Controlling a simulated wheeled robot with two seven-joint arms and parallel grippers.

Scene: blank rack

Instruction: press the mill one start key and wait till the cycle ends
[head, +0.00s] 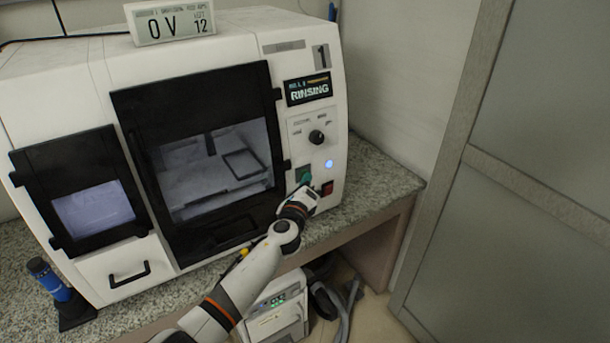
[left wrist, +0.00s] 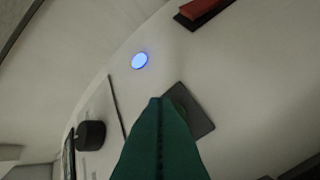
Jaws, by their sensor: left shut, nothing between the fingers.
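Mill one (head: 100,70) is a white machine marked 1 on the counter. Its display (head: 309,89) reads RINSING, and a round lamp (head: 329,163) glows blue; the lamp also shows in the left wrist view (left wrist: 140,60). My left gripper (head: 303,180) is shut and empty at the lower right panel. In the left wrist view its green fingers (left wrist: 160,145) point at a dark square plate (left wrist: 200,122). A green key (left wrist: 181,98) on that plate is largely hidden behind the fingertips. I cannot tell whether they touch it. My right gripper is not in view.
A red switch (head: 327,188) sits just right of my gripper, below the lamp. A black knob (head: 317,137) is above. The dark-framed front window (head: 190,100) is closed. A sign (head: 170,22) stands on top. A blue-handled tool (head: 48,278) stands at left. A grey door (head: 540,150) is at right.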

